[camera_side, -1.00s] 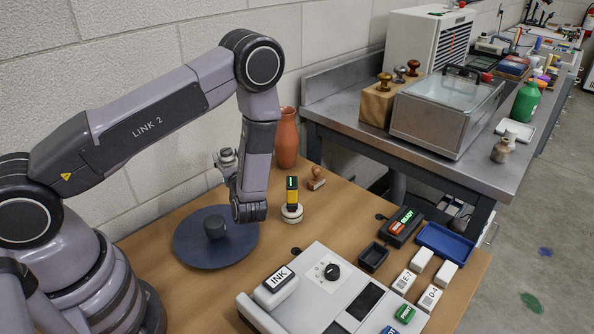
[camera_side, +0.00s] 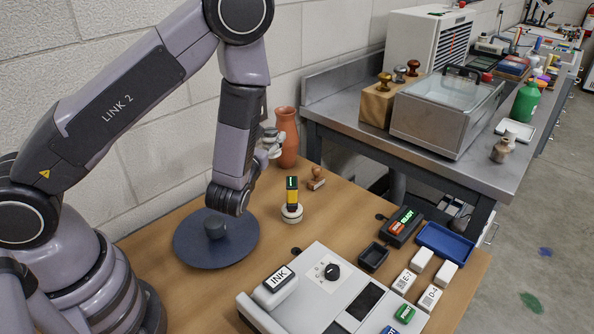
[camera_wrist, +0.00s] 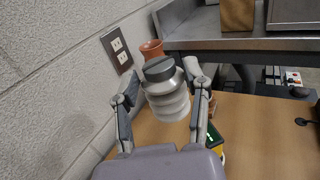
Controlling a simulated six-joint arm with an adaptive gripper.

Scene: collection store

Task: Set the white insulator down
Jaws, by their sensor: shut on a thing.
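The white insulator (camera_wrist: 170,106), ribbed with a grey cap, is held between the fingers of my gripper (camera_wrist: 164,82) in the wrist view. It is raised above the wooden table (camera_side: 185,285). In the side view the insulator (camera_side: 272,141) shows only partly, just right of my forearm and in front of the terracotta vase (camera_side: 287,125). My gripper is shut on it. Most of the gripper is hidden behind my arm in the side view.
A dark round turntable (camera_side: 190,245) with a centre knob stands below my wrist. Near it are a black-and-yellow device (camera_side: 292,193) on a round white base and a wooden stamp (camera_side: 316,178). A grey console (camera_side: 325,300), small boxes and a blue tray (camera_side: 446,242) fill the front right.

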